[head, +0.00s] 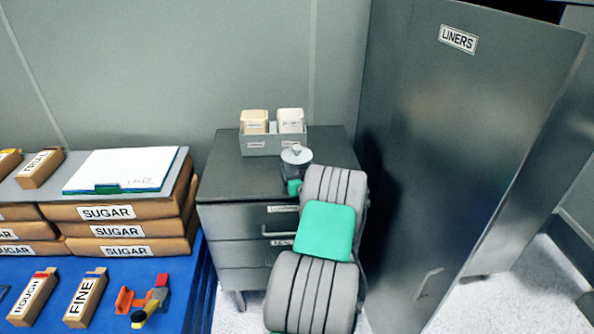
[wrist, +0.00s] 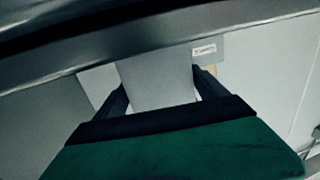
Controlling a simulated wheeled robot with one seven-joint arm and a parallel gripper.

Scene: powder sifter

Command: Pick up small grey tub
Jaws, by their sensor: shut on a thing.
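The small grey tub (head: 297,155) shows in the head view above the front part of the dark cabinet top, with a round pale grey upper face. My gripper (head: 297,168) is shut on it, at the end of my arm with the green panel. In the wrist view the two dark fingers (wrist: 163,90) stand on either side of the pale grey tub (wrist: 155,82). My arm hides the tub's lower part in the head view, so I cannot tell whether it touches the cabinet top.
Behind the tub, a grey labelled tray (head: 258,143) holds a cream tub (head: 255,121) and a white tub (head: 290,120). The drawer cabinet (head: 228,180) has bare top at left. A tall LINERS cabinet (head: 450,150) stands right. Sugar packs (head: 120,231) are stacked left.

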